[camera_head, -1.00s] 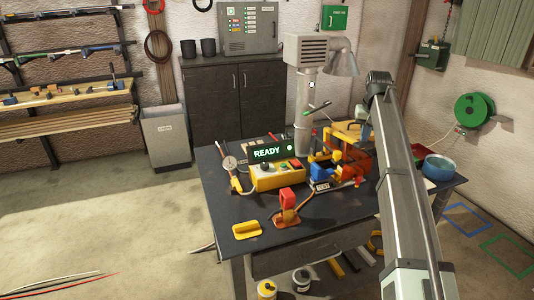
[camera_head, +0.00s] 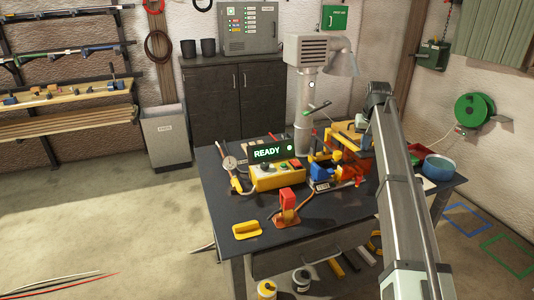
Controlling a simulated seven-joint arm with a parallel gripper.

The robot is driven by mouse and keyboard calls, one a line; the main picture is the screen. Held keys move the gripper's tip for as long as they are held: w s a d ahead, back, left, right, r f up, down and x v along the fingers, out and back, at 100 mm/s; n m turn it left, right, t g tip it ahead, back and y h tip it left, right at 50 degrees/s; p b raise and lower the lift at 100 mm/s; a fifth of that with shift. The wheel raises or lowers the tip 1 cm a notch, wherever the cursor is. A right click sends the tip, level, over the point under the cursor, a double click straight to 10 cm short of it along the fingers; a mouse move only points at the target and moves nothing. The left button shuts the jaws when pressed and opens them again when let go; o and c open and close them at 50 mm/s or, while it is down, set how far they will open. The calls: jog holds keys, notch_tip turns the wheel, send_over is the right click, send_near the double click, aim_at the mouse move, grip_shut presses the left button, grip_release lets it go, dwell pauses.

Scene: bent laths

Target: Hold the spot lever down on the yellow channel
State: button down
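A yellow control box (camera_head: 278,178) with a lit READY display (camera_head: 267,153) and a red button stands on the dark workbench. To its right is a yellow and orange fixture (camera_head: 325,158) with a blue block (camera_head: 321,173) and red parts; which of these is the yellow channel is not clear. A lever with a green tip (camera_head: 318,107) sticks out near the grey pipe; I cannot tell whether it is the spot lever. My arm crosses the right of the bench. My gripper is not distinguishable; the arm hides part of the fixture's right side.
A red upright tool (camera_head: 287,203) and a yellow block (camera_head: 247,230) stand at the bench's front. A blue bowl (camera_head: 438,167) sits at its right end. The grey pipe (camera_head: 304,110) rises behind.

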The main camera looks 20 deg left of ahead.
jog(key=shift+s+d+f, duration=0.2)
jog(key=shift+s+f, duration=0.05)
jog(key=shift+f, duration=0.3)
jog(key=shift+s+d+f, duration=0.15)
jog(key=shift+s+f, duration=0.05)
jog(key=shift+f, duration=0.3)
dwell(2.4)
jog(key=shift+w+a+r, duration=0.15)
jog(key=shift+w+r, duration=0.05)
jog(key=shift+r, duration=0.5)
jog(key=shift+w+a+r, duration=0.15)
jog(key=shift+w+r, duration=0.05)
jog(key=shift+r, duration=0.45)
jog(key=shift+w+a+r, duration=0.15)
jog(key=shift+w+r, duration=0.05)
jog(key=shift+r, duration=0.5)
notch_tip(320, 180, up, 7)
jog(key=w+a, duration=0.1)
jog(key=shift+w+a+r, duration=0.15)
jog(key=shift+a+r, duration=0.05)
